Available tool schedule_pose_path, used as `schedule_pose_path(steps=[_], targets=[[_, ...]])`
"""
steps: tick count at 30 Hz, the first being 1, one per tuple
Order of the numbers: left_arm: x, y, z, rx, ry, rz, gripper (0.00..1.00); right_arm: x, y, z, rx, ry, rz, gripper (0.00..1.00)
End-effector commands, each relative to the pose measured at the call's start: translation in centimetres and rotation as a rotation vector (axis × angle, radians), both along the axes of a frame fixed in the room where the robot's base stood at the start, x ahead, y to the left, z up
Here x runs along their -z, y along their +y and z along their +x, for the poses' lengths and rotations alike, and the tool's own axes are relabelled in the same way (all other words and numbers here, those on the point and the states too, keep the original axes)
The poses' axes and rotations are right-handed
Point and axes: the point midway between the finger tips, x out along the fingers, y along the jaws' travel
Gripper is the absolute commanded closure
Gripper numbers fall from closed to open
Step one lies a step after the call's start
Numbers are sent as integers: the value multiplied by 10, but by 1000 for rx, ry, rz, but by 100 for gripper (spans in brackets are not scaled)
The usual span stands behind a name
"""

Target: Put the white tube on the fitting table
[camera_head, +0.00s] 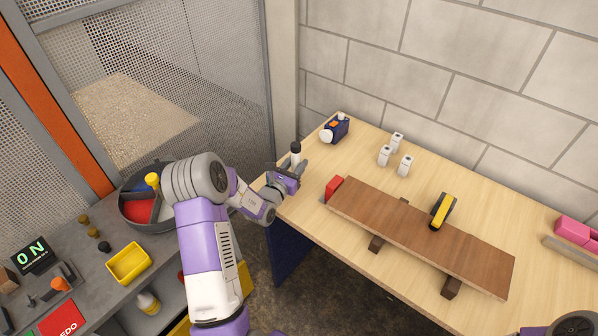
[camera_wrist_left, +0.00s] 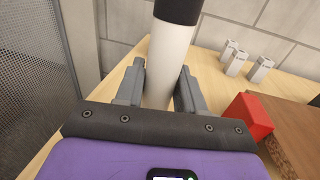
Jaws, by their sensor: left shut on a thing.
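The white tube (camera_head: 295,156) has a black cap and is upright in my left gripper (camera_head: 291,172), over the left end of the light wooden fitting table (camera_head: 310,208). In the left wrist view the tube (camera_wrist_left: 166,62) stands between the two grey fingers of my left gripper (camera_wrist_left: 160,88), which is shut on it. Its lower end is hidden behind the gripper, so I cannot tell whether it touches the table. My right gripper is not in view.
A brown board (camera_head: 415,235) lies on dark blocks, with a red block (camera_head: 334,187) at its left end and a yellow-black tool (camera_head: 441,211) on it. A grey bench (camera_head: 90,270) is at left.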

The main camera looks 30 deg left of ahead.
Motion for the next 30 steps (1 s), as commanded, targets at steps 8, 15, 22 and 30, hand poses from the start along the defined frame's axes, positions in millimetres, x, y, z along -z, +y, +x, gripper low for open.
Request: schedule_pose_path(steps=[8,15,22,30], targets=[[33,0,0,-1,0,0,95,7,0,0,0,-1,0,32],[38,0,0,0,-2,1,95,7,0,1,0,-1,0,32],[43,0,0,0,-1,1,59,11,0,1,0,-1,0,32],[42,0,0,0,-1,1,36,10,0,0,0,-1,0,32]])
